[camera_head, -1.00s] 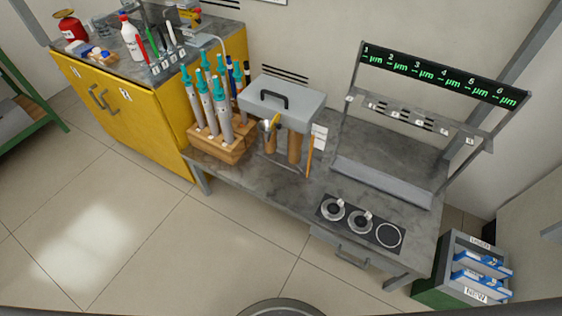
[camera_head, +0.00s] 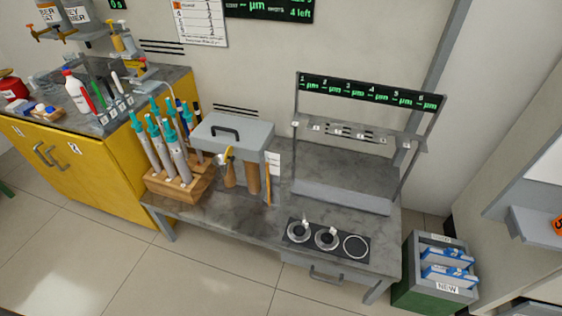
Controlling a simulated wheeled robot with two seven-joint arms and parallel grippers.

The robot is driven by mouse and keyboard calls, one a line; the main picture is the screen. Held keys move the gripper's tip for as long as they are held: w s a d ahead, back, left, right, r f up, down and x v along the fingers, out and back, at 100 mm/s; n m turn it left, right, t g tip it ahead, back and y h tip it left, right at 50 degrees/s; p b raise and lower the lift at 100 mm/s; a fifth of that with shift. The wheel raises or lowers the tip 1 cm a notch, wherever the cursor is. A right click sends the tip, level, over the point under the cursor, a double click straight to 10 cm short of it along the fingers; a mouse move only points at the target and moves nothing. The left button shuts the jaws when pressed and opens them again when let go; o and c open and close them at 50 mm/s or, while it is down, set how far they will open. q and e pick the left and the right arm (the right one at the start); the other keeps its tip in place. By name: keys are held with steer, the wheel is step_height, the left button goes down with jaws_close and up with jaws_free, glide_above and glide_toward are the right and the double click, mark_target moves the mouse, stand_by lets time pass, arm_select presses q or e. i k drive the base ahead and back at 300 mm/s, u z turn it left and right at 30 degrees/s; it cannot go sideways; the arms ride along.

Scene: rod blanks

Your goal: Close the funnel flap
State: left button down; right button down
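No part is plainly a funnel flap at this size. I cannot tell whether any flap there is open or shut. Neither of my grippers is in view.
A wooden rack (camera_head: 178,190) of teal-topped tools stands left of the hood. A measuring rack (camera_head: 370,92) and a panel with round dishes (camera_head: 327,239) are to the right. A green-and-grey bin (camera_head: 435,270) stands right of the bench. The front floor is clear.

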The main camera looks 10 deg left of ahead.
mark_target(227, 156)
steer(key=z, duration=0.45)
steer(key=i, duration=0.95)
steer(key=u, duration=0.8)
